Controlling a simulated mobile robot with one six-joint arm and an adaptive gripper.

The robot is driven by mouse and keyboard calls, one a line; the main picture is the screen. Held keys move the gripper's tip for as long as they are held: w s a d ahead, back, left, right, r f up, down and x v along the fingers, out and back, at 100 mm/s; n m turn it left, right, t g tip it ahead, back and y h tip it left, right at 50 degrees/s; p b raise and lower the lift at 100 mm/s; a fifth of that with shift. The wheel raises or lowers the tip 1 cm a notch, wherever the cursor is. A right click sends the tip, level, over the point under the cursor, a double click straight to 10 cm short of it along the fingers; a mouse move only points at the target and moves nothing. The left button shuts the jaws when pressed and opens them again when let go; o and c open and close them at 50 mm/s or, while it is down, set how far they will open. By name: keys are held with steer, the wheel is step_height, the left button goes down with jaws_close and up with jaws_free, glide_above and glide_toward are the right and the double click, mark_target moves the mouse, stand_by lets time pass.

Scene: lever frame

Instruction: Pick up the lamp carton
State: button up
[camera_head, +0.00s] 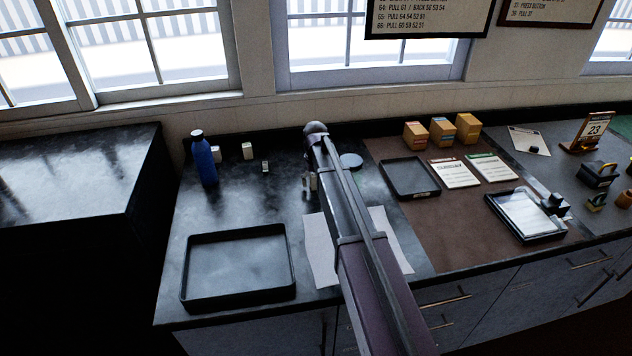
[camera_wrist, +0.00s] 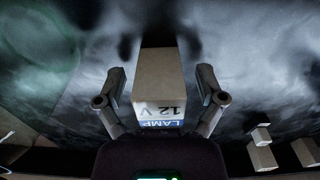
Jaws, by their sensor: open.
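The lamp carton (camera_wrist: 158,78) is a beige box with "LAMP" and "12 V" printed on it. In the wrist view it stands between the two fingers of my gripper (camera_wrist: 161,84), which is open. A finger shows on each side of the carton, and I see no clear grip on it. In the head view my gripper (camera_head: 309,184) is low over the dark worktop, partly hidden by my arm. The carton cannot be made out clearly there.
A blue bottle (camera_head: 204,160) and small pale blocks (camera_head: 247,151) stand to the left. An empty black tray (camera_head: 238,268) lies at the front left. A round blue disc (camera_head: 351,161) is right of my gripper. Orange boxes (camera_head: 441,131) stand farther right.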

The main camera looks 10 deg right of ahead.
steer(key=shift+c, duration=0.2)
steer(key=c, duration=0.9)
steer(key=shift+r, duration=0.15)
step_height(320, 180, up, 3)
steer(key=p, duration=0.3)
steer(key=s+d, duration=0.2)
steer(key=s, duration=0.3)
steer(key=s+d+r+p, duration=0.1)
steer(key=s+d, duration=0.1)
steer(key=s, duration=0.2)
steer(key=s+d+p, duration=0.1)
steer(key=s+d, duration=0.1)
steer(key=s, duration=0.3)
steer(key=shift+s+d+r, duration=0.3)
steer(key=shift+d+r, duration=0.05)
steer(key=shift+d, duration=0.05)
